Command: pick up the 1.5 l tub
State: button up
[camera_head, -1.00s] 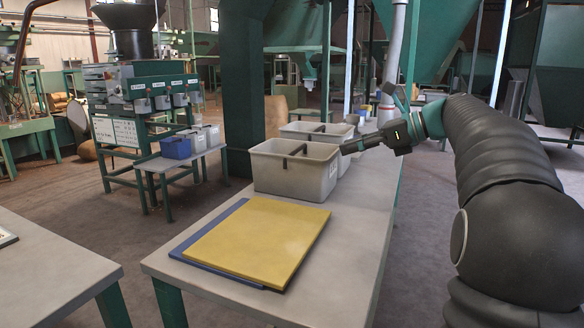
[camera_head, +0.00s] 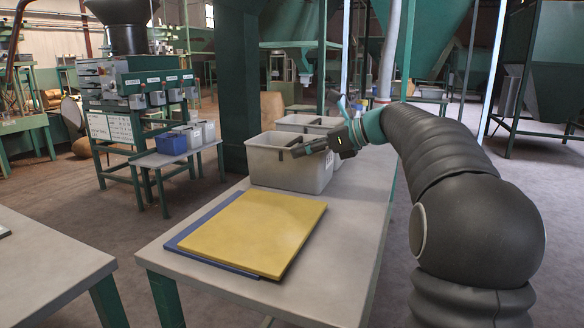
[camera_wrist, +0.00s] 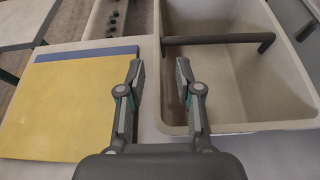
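Several tubs are in view, and I cannot read a size on any of them. A large light-grey tub (camera_head: 268,177) with a dark bar handle stands on the near table. A second grey tub (camera_head: 300,122) stands behind it. On a low bench by the machine are a blue tub (camera_head: 171,144) and small grey tubs (camera_head: 204,130). My gripper (camera_head: 299,148) is over the right side of the large tub. In the wrist view my gripper (camera_wrist: 159,72) is open and empty, beside the tub's left wall; the tub's inside (camera_wrist: 235,85) looks empty.
A yellow board (camera_head: 250,230) on a blue board (camera_head: 205,257) lies at the front of the table (camera_head: 345,235). A green post (camera_head: 240,90) stands behind the table. Another table (camera_head: 45,270) is at the lower left, with floor between.

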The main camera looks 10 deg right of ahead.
jog(key=shift+x, duration=1.15)
grip_shut()
jog(key=shift+r, duration=0.15)
